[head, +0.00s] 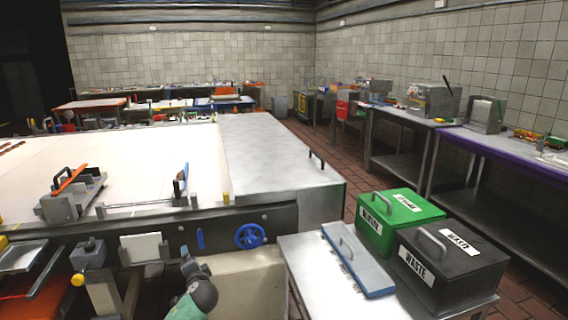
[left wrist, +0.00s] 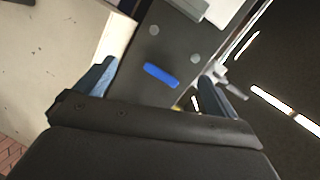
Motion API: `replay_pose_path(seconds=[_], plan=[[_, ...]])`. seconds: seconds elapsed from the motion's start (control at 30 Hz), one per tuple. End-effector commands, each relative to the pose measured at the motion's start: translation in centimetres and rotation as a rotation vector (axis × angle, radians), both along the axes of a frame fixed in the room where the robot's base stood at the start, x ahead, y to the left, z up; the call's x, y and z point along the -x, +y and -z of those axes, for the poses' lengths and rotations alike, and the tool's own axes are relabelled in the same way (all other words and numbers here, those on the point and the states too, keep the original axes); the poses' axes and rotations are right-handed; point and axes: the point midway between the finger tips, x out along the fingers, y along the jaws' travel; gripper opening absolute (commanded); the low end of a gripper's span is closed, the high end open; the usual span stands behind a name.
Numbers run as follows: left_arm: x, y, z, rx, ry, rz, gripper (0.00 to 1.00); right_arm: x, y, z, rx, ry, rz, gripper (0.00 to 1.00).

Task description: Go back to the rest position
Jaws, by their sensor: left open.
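My left gripper (left wrist: 158,85) shows in the left wrist view. Its two dark fingers stand wide apart, and nothing is held between them. Beyond the fingers is a dark panel with two round grey spots and a blue bar (left wrist: 161,76). A similar blue bar (head: 200,239) shows on the dark front of the large worktable in the head view. My right gripper is in neither view.
The large worktable (head: 265,150) fills the left and middle. A low table at front right bears a green waste box (head: 400,222), a black waste box (head: 452,262) and a blue flat thing with a handle (head: 358,260). Brick floor (head: 335,150) shows between the worktable and the side benches.

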Motion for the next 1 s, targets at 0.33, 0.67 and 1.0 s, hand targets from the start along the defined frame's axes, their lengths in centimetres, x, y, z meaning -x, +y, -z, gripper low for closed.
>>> replay_pose_path(seconds=[0.33, 0.67, 1.0], plan=[[7.5, -4.7, -2.5, 0.452, 0.116, -0.085, 0.95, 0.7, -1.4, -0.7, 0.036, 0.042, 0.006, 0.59], [18.8, -10.2, 0.9, 0.755, 0.338, -0.102, 0.95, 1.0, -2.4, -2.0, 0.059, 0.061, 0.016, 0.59], [31.7, -14.4, 4.4, 0.972, 0.554, -0.113, 0.95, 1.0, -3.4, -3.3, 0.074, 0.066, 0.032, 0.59]])
